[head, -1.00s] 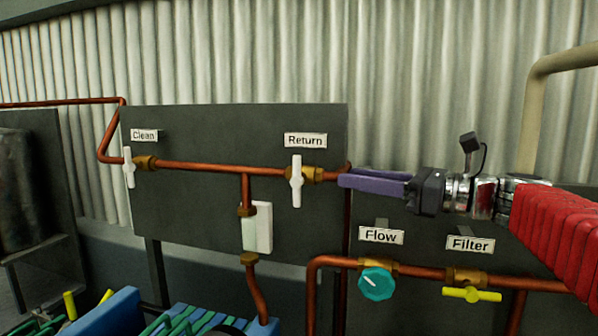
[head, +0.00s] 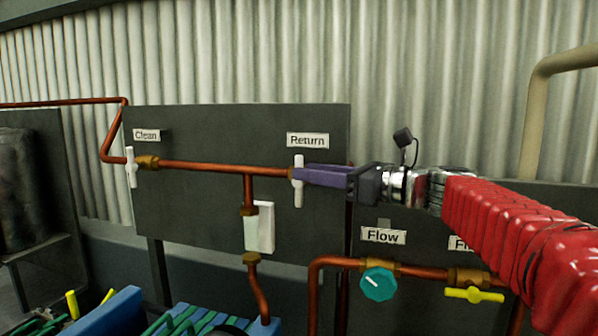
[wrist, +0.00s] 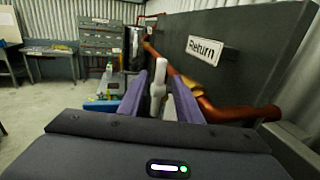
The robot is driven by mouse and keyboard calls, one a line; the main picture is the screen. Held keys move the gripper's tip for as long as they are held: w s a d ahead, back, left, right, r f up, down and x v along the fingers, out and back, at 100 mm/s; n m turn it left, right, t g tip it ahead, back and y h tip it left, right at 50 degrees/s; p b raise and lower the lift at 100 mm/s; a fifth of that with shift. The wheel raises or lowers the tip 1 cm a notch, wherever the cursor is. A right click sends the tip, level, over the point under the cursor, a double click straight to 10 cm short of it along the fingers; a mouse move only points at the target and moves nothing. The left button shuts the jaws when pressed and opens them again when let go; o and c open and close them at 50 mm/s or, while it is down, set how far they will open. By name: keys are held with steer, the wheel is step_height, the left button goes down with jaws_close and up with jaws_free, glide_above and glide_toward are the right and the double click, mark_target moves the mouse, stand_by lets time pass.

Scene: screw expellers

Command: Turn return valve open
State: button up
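The return valve's white handle (head: 298,192) stands upright on the copper pipe below the "Return" label (head: 307,140). In the head view my gripper (head: 297,172) reaches in from the right, with its purple fingers overlapping the handle's middle and hiding the brass valve body. In the wrist view the white handle (wrist: 158,88) shows upright between the two fingers of my gripper (wrist: 159,82). The fingers are apart, one on each side of the handle. I cannot tell whether either finger touches it. The "Return" label also shows in the wrist view (wrist: 204,49).
The clean valve (head: 131,167) is on the same dark panel (head: 205,128) at the left. A white box (head: 260,228) hangs under the pipe. The teal flow knob (head: 379,284) and yellow filter handle (head: 473,295) sit lower right, below my arm.

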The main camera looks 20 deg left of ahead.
steer(key=shift+x, duration=1.8)
steer(key=shift+c, duration=0.4)
jaws_close()
